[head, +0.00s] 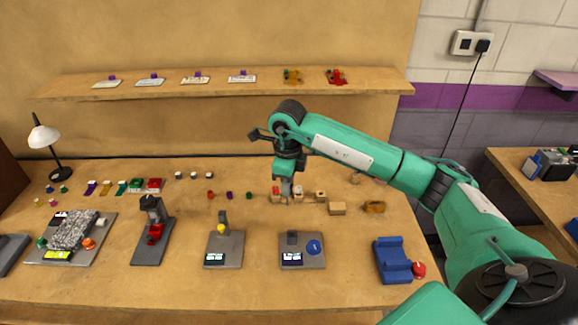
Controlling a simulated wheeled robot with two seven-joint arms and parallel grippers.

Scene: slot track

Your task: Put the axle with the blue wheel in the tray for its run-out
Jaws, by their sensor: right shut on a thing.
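My right gripper (286,198) points down over the row of small wooden blocks at the middle of the bench. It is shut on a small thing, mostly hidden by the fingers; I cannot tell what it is. An axle with a blue wheel cannot be made out with certainty. Small dark blue (49,189) and teal pieces stand at the far left. No tray can be told for sure. My left gripper is not in view.
Small wooden blocks (320,197) stand close beside the right gripper. A blue cradle (392,262) and red button (419,270) are at front right. Grey devices (224,250) line the bench front. A shelf (220,86) hangs behind.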

